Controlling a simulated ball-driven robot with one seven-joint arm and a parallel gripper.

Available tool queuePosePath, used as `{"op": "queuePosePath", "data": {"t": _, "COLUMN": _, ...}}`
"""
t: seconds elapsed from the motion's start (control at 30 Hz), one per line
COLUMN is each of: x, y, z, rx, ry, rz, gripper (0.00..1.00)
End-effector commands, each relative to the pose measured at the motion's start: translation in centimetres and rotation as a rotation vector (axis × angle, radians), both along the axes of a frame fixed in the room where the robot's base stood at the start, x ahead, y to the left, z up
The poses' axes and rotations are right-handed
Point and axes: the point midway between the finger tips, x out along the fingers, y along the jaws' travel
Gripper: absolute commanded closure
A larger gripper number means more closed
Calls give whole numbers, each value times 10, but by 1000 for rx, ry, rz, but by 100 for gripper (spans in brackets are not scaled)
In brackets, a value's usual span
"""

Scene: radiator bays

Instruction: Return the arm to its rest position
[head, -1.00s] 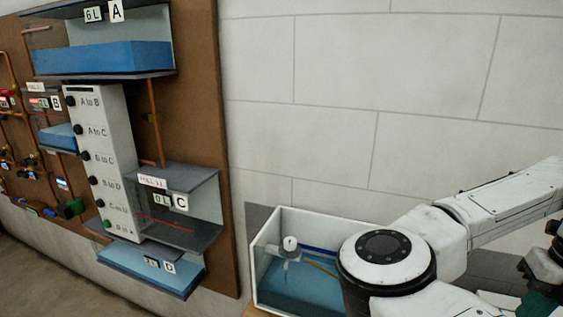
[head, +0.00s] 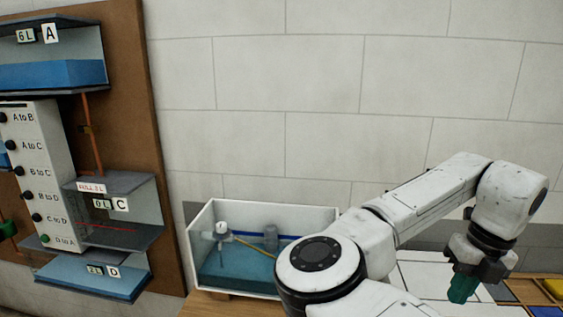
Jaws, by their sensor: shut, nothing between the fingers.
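My white arm spans the lower right of the head view, bent at the elbow, with its forearm slanting up to the right. My gripper (head: 463,288) hangs below the wrist at the right, pointing down. Its green fingers are shut, and I see nothing held between them. It is over or near a pale surface at the lower right; the exact height is hard to tell.
A clear-sided tank (head: 238,283) with blue liquid stands left of my arm. A brown panel (head: 150,150) at the left carries tanks A (head: 50,75), C (head: 120,231) and D (head: 90,285) and a white button box (head: 50,165). A yellow-edged tray (head: 530,292) lies at the right.

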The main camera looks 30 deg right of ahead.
Motion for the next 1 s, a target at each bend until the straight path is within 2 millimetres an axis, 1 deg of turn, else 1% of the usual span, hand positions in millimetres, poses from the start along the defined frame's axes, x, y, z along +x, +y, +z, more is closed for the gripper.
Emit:
{"op": "queuePosePath", "data": {"t": 0.37, "x": -12, "y": -25, "z": -6, "rx": -150, "ry": 4, "rz": 138, "gripper": 100}}
{"op": "queuePosePath", "data": {"t": 0.53, "x": -18, "y": -41, "z": -7, "rx": -258, "ry": 16, "rz": 257, "gripper": 100}}
{"op": "queuePosePath", "data": {"t": 0.63, "x": -22, "y": -51, "z": -8, "rx": -338, "ry": 32, "rz": 357, "gripper": 100}}
{"op": "queuePosePath", "data": {"t": 0.77, "x": -25, "y": -67, "z": -8, "rx": -473, "ry": 74, "rz": 554, "gripper": 100}}
{"op": "queuePosePath", "data": {"t": 0.9, "x": -21, "y": -78, "z": -7, "rx": -638, "ry": 150, "rz": 867, "gripper": 100}}
{"op": "queuePosePath", "data": {"t": 0.97, "x": -17, "y": -79, "z": -8, "rx": -700, "ry": 188, "rz": 1013, "gripper": 100}}
{"op": "queuePosePath", "data": {"t": 1.0, "x": -14, "y": -78, "z": -9, "rx": -737, "ry": 214, "rz": 1114, "gripper": 100}}
